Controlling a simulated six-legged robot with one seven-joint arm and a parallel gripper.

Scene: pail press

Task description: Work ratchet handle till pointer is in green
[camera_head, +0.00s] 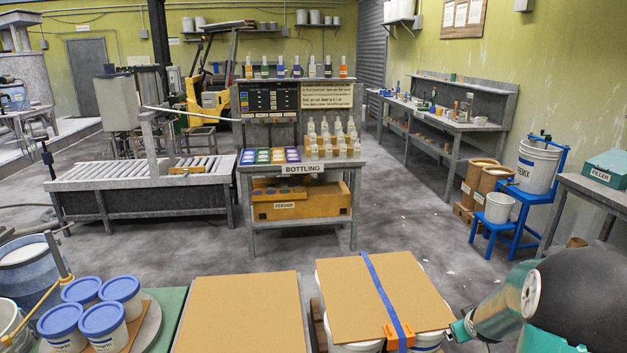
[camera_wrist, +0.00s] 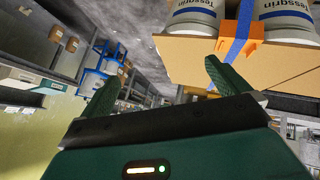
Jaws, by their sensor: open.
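An orange ratchet (camera_head: 399,336) sits on a blue strap (camera_head: 383,289) that runs over a cardboard sheet (camera_head: 340,290) on top of white pails (camera_head: 352,346). The ratchet (camera_wrist: 240,36) and strap (camera_wrist: 238,52) also show in the wrist view, between two labelled pails. I cannot make out a separate handle, pointer or green zone. My gripper (camera_head: 462,329) is just right of the ratchet in the head view. In the wrist view my gripper (camera_wrist: 164,84) is open and empty, its two green fingers apart; the ratchet lies beyond the right finger.
Another cardboard sheet (camera_head: 245,315) lies to the left. Blue-lidded pails (camera_head: 101,319) stand at the lower left. A bottling table (camera_head: 300,167) stands behind, across open floor (camera_head: 410,215). A blue stand (camera_head: 520,215) with a white pail is at the right.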

